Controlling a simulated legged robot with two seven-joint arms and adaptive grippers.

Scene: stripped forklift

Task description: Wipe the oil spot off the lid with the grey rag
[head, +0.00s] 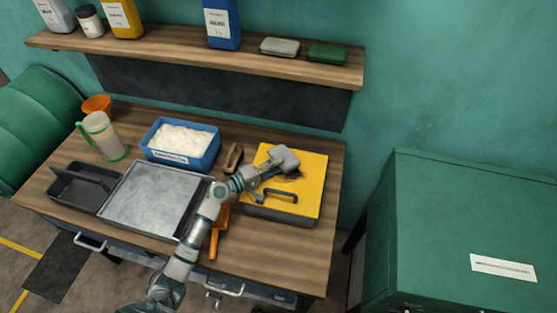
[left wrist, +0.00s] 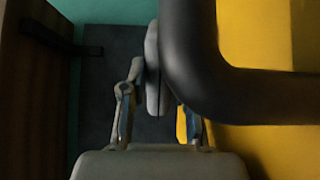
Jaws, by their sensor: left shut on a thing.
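The grey rag (head: 284,157) is held over the yellow lid (head: 312,188), near its back edge. My left gripper (head: 266,172) is shut on it; the wrist view shows the rag (left wrist: 153,70) upright between the two fingers (left wrist: 157,115). A dark oil spot (head: 292,176) shows on the lid just in front of the rag, partly hidden by the rag and gripper. I cannot tell whether the rag touches the lid. The lid's black handle (head: 281,194) is in front of the gripper and looms large in the wrist view (left wrist: 200,60).
A brush (head: 233,157) and a blue bin of white material (head: 180,140) stand left of the lid. A metal tray (head: 152,198) and an orange-handled tool (head: 214,240) lie nearer. A shelf (head: 200,62) runs above the bench. The bench's front right is clear.

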